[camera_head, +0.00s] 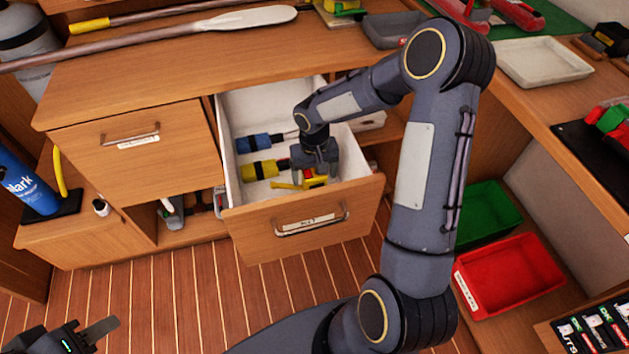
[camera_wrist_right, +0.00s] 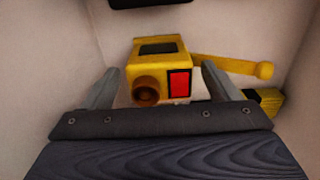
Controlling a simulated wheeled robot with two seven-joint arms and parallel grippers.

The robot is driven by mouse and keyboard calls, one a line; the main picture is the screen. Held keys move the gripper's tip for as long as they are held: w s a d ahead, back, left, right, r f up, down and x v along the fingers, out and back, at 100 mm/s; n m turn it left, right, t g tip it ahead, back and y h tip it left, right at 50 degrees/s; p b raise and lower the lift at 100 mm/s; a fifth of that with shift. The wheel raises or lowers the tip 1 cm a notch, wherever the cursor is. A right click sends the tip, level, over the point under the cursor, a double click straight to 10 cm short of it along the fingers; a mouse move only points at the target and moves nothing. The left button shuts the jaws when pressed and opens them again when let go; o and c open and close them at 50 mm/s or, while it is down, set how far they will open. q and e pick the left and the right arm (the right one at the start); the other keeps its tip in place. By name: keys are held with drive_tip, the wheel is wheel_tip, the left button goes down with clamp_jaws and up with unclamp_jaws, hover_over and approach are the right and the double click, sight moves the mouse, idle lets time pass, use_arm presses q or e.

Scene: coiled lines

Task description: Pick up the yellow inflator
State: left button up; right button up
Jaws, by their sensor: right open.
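The yellow inflator (camera_wrist_right: 158,66), with a dark top panel, a round nozzle and a red patch, lies in the open drawer (camera_head: 300,232). In the head view, part of the inflator (camera_head: 312,182) shows below my right gripper (camera_head: 315,172), which reaches down into the drawer. In the right wrist view, the open fingers of my right gripper (camera_wrist_right: 160,72) stand on either side of the inflator, with gaps showing. My left gripper (camera_head: 92,336) is low at the left edge, away from the drawer; only part of it shows.
A blue-and-black tool (camera_head: 254,143) and a yellow-and-black tool (camera_head: 260,170) lie left of the inflator in the drawer. Its white walls and wooden front stand close around my right gripper. A green bin (camera_head: 487,222) and a red bin (camera_head: 510,275) are at right.

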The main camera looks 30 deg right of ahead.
drive_tip(key=shift+f, duration=0.15)
drive_tip(key=c, duration=1.2)
drive_tip(key=shift+o, duration=0.2)
